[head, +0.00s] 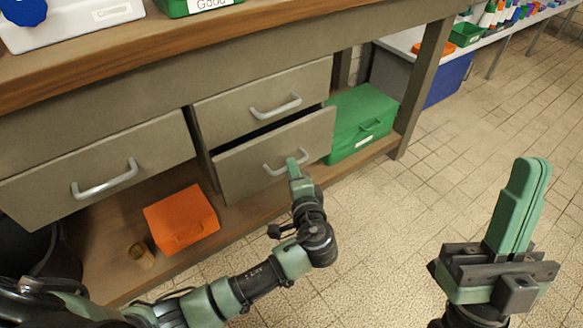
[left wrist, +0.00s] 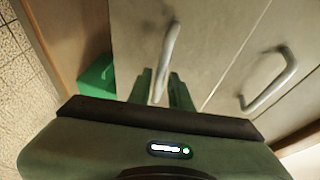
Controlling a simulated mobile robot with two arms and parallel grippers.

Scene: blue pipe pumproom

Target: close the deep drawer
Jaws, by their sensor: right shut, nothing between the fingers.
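The deep drawer (head: 238,171) is the lower one in the middle stack under the bench. It stands partly out, with a dark gap above its front. Its grey handle (head: 282,163) also shows in the left wrist view (left wrist: 170,48). My left gripper (head: 298,162) is at this handle. In the left wrist view its two fingers (left wrist: 160,88) stand apart, one on each side of the handle. Whether they touch it I cannot tell. My right gripper (head: 530,165) is shut and empty, upright over the floor at the right, away from the drawers.
The upper drawer (head: 230,110) sits directly above, and a wider drawer (head: 60,185) is at the left. A green box (head: 362,112) stands on the lower shelf close to the deep drawer's right side. An orange box (head: 180,219) is below left. Tiled floor (head: 400,220) is clear.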

